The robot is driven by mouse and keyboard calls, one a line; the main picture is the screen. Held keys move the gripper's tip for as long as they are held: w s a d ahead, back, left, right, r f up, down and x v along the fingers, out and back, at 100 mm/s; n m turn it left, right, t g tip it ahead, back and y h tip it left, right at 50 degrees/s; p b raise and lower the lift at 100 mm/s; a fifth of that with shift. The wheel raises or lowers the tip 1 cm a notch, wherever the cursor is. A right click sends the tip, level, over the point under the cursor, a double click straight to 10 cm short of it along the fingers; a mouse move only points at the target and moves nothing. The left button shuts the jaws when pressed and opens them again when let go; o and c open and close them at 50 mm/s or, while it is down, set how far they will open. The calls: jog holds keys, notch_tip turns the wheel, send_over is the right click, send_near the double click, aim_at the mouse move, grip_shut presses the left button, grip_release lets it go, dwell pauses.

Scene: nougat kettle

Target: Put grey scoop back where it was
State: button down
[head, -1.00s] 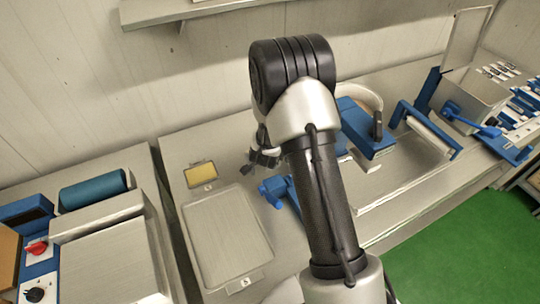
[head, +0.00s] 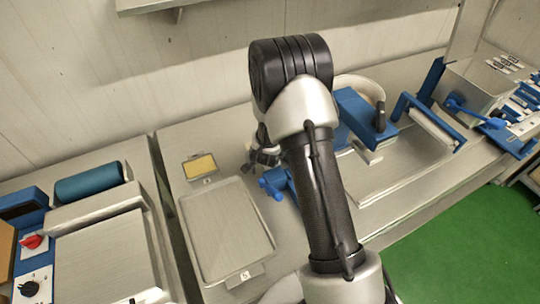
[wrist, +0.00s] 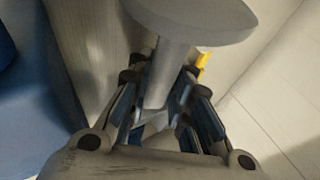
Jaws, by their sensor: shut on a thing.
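The grey scoop shows in the wrist view as a wide, flat, pale grey rounded part (wrist: 195,18) with a thick grey stem (wrist: 166,75) running down between the fingers. My gripper (wrist: 162,100) is shut on this stem. In the head view my gripper (head: 262,157) hangs over the bench, partly hidden behind my arm, and the scoop cannot be made out there. A blue object (head: 274,181) lies close below the gripper. Where the scoop was before cannot be told.
A metal tray (head: 226,232) and a small tray of yellow stuff (head: 200,167) lie left of my gripper. A blue-grey machine (head: 360,115) and a blue-framed roller (head: 432,122) stand to the right. A machine with a teal roller (head: 90,183) is at far left. The wall is behind.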

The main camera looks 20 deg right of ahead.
jog(key=shift+s+f+b, duration=0.1)
jog(key=shift+f+b, duration=0.4)
jog(key=c, duration=1.4)
grip_release()
jog(key=shift+f, duration=0.1)
jog(key=shift+o, duration=0.2)
jog(key=s+a+r+n+y, duration=0.1)
jog(key=s+a+r+n, duration=0.2)
jog(key=s+a+r, duration=0.35)
jog(key=s+a+r+n+y, duration=0.2)
jog(key=s+a+r+n, duration=0.15)
jog(key=r, duration=0.65)
jog(key=s+a+r+n+y, duration=0.1)
jog(key=s+a+r+n, duration=0.25)
jog(key=r, duration=0.55)
jog(key=s+r+n+g, duration=0.1)
jog(key=s+n, duration=0.3)
jog(key=s, duration=0.6)
jog(key=s+d+r+n+g+b, duration=0.1)
jog(key=s+r+n, duration=0.3)
jog(key=s, duration=0.6)
jog(key=shift+r+n+h, duration=0.2)
jog(key=shift+n+h, duration=0.1)
jog(key=shift+n, duration=0.2)
